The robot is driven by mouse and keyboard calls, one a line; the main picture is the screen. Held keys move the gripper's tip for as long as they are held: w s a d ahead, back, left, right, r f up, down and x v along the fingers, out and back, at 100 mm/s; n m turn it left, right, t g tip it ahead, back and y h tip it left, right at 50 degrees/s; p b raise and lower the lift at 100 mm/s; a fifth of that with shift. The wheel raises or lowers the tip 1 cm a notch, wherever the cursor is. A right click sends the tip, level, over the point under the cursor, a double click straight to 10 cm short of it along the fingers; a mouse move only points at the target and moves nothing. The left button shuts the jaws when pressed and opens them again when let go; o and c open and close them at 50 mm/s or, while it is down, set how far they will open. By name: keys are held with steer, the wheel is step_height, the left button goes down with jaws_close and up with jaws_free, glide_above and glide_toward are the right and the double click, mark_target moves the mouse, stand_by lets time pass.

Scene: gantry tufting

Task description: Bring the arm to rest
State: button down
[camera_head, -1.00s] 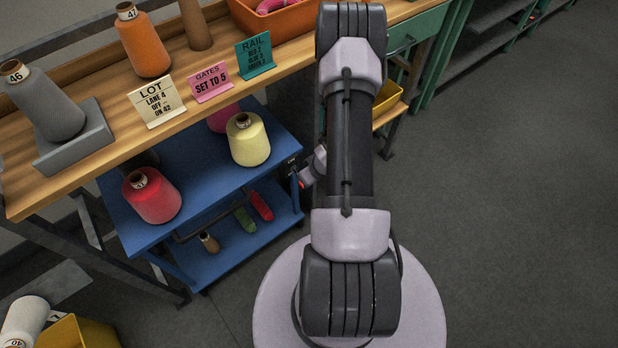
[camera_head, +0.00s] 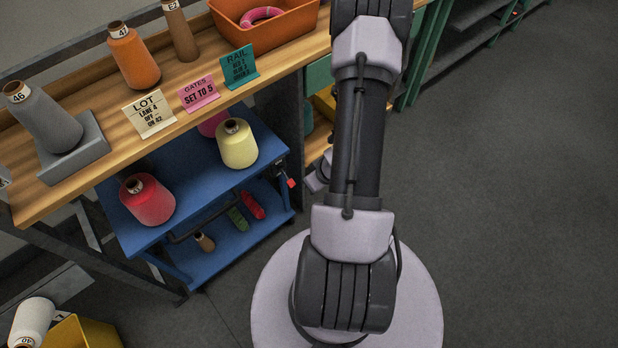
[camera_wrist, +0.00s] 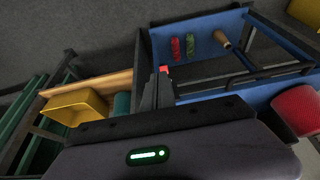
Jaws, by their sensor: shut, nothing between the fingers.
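My arm (camera_head: 357,150) reaches up from its round pale base in the head view, its upper end cut off by the top edge. A small pale part of my wrist shows left of the arm, in front of the bench; the gripper itself is hidden there. In the wrist view my gripper (camera_wrist: 157,88) shows its dark fingers together and empty. Behind them are the blue cart (camera_wrist: 210,90) and the bench's lower shelf. I see no contact between the gripper and anything.
The wooden bench (camera_head: 110,160) holds an orange cone (camera_head: 134,58), a grey cone (camera_head: 45,118), sign cards and an orange bin (camera_head: 285,28). The blue cart (camera_head: 185,180) carries a red cone (camera_head: 148,200) and a yellow cone (camera_head: 237,144). The floor right is clear.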

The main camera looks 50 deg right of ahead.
stand_by(0.4)
steer(key=w+r+h+b, duration=0.1)
steer(key=w+r, duration=0.2)
steer(key=r, duration=0.3)
steer(key=w+r+h, duration=0.1)
steer(key=w+r, duration=0.3)
steer(key=r, duration=0.3)
steer(key=w+a+r+m, duration=0.2)
steer(key=a+r, duration=1)
steer(key=r, duration=0.1)
steer(key=s+a+r+y, duration=0.1)
steer(key=s+a+r, duration=0.2)
steer(key=a, duration=0.3)
steer(key=s+a+r+t+y+b, duration=0.1)
steer(key=s+a+r+y, duration=0.1)
steer(key=a, duration=0.4)
steer(key=s+a+r+y, duration=0.2)
steer(key=s+a+r, duration=0.2)
steer(key=a+r, duration=0.1)
steer(key=shift+s+a+b, duration=0.3)
steer(key=shift+s+a, duration=0.05)
steer(key=shift+a, duration=0.4)
